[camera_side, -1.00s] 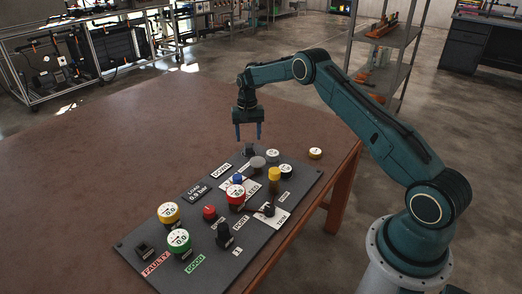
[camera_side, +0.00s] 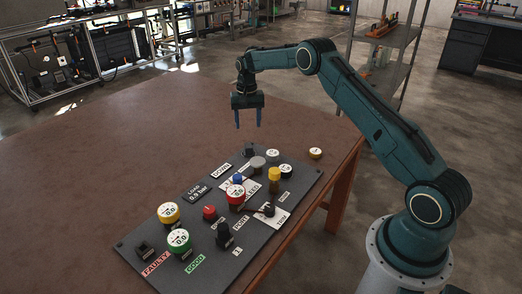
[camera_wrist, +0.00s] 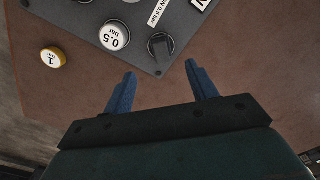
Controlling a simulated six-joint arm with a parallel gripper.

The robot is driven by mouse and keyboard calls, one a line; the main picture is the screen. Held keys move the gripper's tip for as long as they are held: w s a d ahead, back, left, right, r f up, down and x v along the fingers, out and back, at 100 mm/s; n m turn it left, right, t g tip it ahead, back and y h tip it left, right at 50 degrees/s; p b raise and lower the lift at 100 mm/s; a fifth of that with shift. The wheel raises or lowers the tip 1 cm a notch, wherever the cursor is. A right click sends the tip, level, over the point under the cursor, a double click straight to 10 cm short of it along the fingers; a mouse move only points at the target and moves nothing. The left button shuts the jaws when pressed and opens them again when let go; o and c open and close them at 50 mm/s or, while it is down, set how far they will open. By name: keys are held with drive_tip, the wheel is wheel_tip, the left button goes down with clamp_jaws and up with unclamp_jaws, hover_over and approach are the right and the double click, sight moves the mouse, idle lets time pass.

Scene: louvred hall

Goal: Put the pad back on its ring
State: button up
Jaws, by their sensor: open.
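A small round disc (camera_side: 315,153) with a white face and yellow rim lies alone on the table, right of the panel's far end; it looks like the pad. In the wrist view the disc (camera_wrist: 53,57) is at the left and carries a dark mark. A plain grey round piece (camera_side: 257,162) on the panel may be the ring, but I cannot tell. My gripper (camera_side: 248,118) is open and empty, pointing down above the table beyond the panel's far end.
The dark panel (camera_side: 205,256) carries several gauges, knobs and labels. The brown table (camera_side: 110,165) is clear left of the panel. A shelf rack (camera_side: 385,60) stands behind.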

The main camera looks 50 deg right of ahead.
drive_tip(key=s+a+r+n+t, duration=0.1)
drive_tip(key=s+a+r, duration=0.35)
drive_tip(key=r, duration=0.35)
drive_tip(key=s+a+r+n+t, duration=0.1)
drive_tip(key=s+a+r+n, duration=0.1)
drive_tip(key=s+a+r, duration=0.45)
drive_tip(key=s+a+r+n+t, duration=0.1)
drive_tip(key=s+a+r, duration=0.15)
drive_tip(key=r, duration=0.65)
drive_tip(key=s+a+r+n+t, duration=0.1)
drive_tip(key=s+a+r, duration=0.15)
drive_tip(key=s, duration=0.45)
drive_tip(key=s+a+r+n, duration=0.1)
drive_tip(key=s+a+n, duration=0.15)
drive_tip(key=s, duration=0.55)
drive_tip(key=s+a+f, duration=0.1)
drive_tip(key=s+f, duration=0.1)
drive_tip(key=s, duration=0.4)
drive_tip(key=s+a+f+n+t, duration=0.1)
drive_tip(key=s+a+f, duration=0.1)
drive_tip(key=s, duration=0.5)
drive_tip(key=shift+t, duration=0.3)
